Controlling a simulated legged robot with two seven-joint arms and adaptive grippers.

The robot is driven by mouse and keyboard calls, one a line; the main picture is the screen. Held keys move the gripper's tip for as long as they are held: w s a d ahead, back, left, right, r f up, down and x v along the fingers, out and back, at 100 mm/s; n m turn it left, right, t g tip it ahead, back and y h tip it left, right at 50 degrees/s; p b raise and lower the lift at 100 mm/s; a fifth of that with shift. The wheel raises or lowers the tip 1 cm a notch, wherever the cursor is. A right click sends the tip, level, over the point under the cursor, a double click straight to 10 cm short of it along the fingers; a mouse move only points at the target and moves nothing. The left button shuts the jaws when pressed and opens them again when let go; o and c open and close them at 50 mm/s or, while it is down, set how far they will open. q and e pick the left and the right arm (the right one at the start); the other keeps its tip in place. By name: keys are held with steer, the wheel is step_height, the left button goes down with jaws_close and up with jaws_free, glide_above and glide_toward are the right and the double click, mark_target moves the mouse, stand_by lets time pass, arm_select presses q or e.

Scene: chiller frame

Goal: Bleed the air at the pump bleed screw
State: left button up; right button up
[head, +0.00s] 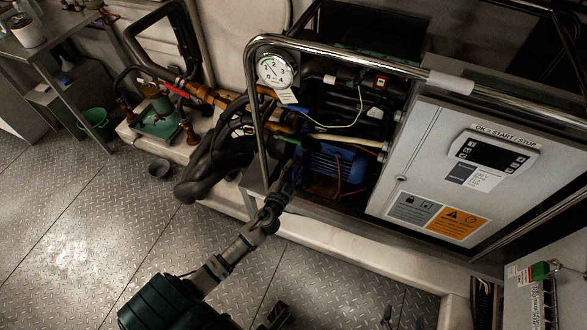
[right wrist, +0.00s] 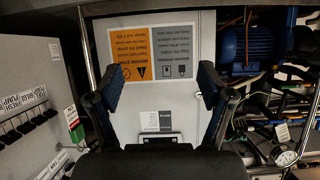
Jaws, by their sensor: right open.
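The blue pump motor (head: 335,162) sits inside the open lower part of the frame; it also shows in the right wrist view (right wrist: 245,45). My left gripper (head: 290,172) reaches up to the pump area, just left of the motor and below a small green part (head: 288,140). Its fingers are too small and dark to tell open from shut. I cannot make out the bleed screw itself. My right gripper (right wrist: 162,82) is open and empty, its two fingers spread in front of the cabinet door. A round pressure gauge (head: 275,70) hangs at the frame's upper left.
A chrome rail (head: 350,58) runs around the frame's front and top. The grey control cabinet (head: 400,160) stands right of the motor. Black hoses (head: 215,150) bulge out at the left. A green bucket (head: 95,124) stands further left. The chequered floor (head: 100,230) in front is mostly clear.

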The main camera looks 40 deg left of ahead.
arm_select(q)
steer(key=shift+a, duration=0.15)
steer(key=shift+c, duration=0.5)
steer(key=shift+a+f, duration=0.1)
steer(key=shift+a, duration=0.1)
jaws_close()
steer(key=shift+d, duration=0.15)
arm_select(e)
steer(key=shift+a+r, duration=0.1)
steer(key=shift+a, duration=0.2)
